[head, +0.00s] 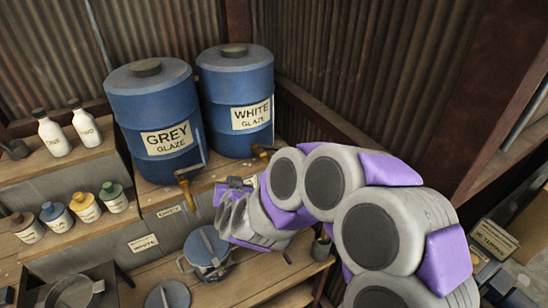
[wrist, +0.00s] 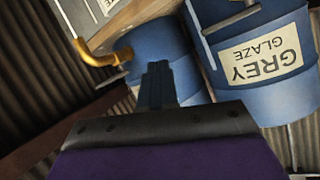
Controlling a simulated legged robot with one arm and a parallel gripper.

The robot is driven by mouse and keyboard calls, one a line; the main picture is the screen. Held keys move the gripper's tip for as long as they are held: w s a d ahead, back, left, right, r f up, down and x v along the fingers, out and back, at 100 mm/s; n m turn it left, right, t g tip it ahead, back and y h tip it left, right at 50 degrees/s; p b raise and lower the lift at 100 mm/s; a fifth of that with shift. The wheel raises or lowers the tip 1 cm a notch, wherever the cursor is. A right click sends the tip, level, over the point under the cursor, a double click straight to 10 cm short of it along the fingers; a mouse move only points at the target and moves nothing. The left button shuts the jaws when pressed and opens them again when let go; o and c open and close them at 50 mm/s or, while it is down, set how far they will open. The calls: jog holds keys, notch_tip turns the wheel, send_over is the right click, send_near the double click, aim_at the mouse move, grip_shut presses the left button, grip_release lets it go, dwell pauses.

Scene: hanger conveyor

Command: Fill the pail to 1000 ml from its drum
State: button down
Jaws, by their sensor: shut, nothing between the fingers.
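The blue GREY GLAZE drum (head: 155,110) and the blue WHITE GLAZE drum (head: 236,95) stand side by side on a raised wooden shelf. Each has a brass tap low on its front: the grey drum's tap (head: 184,176) and the white drum's tap (head: 262,151). A blue-grey pail (head: 207,256) stands on the lower bench; its fill level cannot be read. My gripper (head: 224,188) is in front of the drums, above the pail, partly hidden by my wrist. In the wrist view my gripper (wrist: 158,68) is shut and empty, pointing toward the drums.
Several small glaze jars (head: 87,207) and two white bottles (head: 54,135) stand on the stepped shelves at left. A round blue-grey disc (head: 168,295) and a dark pan (head: 76,292) are at the front. A label reading WHITE (head: 143,243) is on the shelf front.

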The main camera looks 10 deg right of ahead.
jog(key=d+f+m+t+h, duration=0.3)
jog(key=d+h, duration=0.5)
jog(key=h, duration=0.1)
jog(key=b+x, duration=0.3)
jog(key=x, duration=1.1)
jog(key=shift+d, duration=0.25)
jog(key=shift+a+f+n, duration=0.1)
jog(key=shift+n, duration=0.2)
